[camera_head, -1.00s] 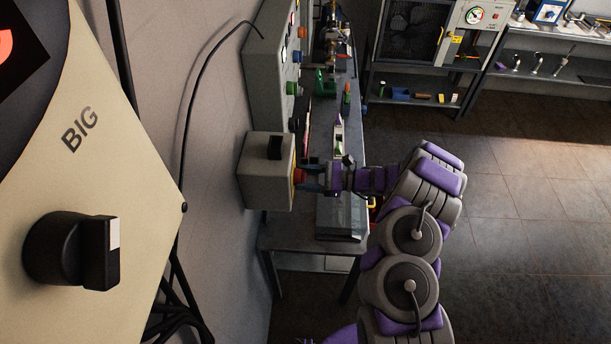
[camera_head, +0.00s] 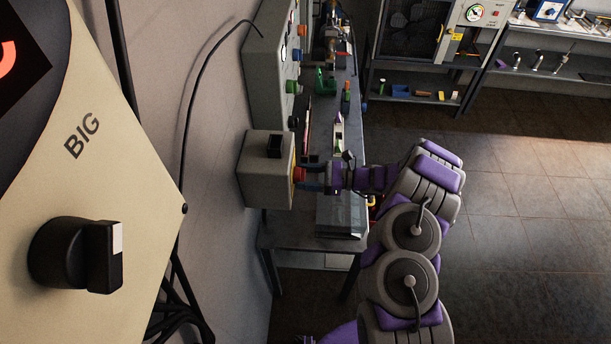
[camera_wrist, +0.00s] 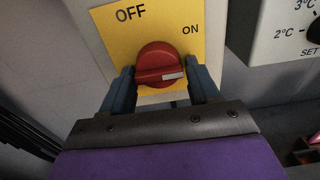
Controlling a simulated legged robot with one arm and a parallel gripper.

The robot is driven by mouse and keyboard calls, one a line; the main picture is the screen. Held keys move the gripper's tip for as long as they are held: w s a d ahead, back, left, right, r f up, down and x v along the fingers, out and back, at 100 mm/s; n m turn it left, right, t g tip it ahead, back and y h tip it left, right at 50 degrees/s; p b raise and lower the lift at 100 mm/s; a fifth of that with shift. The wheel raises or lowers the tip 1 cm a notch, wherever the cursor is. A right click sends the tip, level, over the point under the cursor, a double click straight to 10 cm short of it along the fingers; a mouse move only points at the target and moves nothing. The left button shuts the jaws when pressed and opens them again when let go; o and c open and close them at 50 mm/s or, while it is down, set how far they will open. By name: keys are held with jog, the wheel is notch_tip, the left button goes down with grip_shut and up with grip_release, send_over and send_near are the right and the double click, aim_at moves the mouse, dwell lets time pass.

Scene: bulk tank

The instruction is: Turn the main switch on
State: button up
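The main switch is a red rotary knob (camera_wrist: 158,63) on a yellow plate (camera_wrist: 150,22) marked OFF at upper left and ON at upper right. The pale mark on its bar points right, below the word ON. In the head view the red knob (camera_head: 299,174) is on the side of a grey box (camera_head: 264,185) on the wall. My gripper (camera_wrist: 161,80) has its two blue fingers on either side of the knob, near the ends of its bar. Whether both fingers touch it cannot be told. The gripper also shows in the head view (camera_head: 312,174).
A cream panel (camera_head: 110,215) with a large black knob (camera_head: 75,254) is close at the left. A workbench (camera_head: 336,238) stands below and behind the box. A grey control panel (camera_head: 268,85) is beyond the box. Open floor (camera_head: 520,210) lies to the right.

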jog(key=shift+o, duration=1.4)
jog(key=shift+r, duration=0.1)
jog(key=shift+d, duration=0.1)
jog(key=d, duration=1.7)
jog(key=shift+s+d+p, duration=0.2)
jog(key=shift+d+p, duration=0.05)
jog(key=shift+p, duration=0.05)
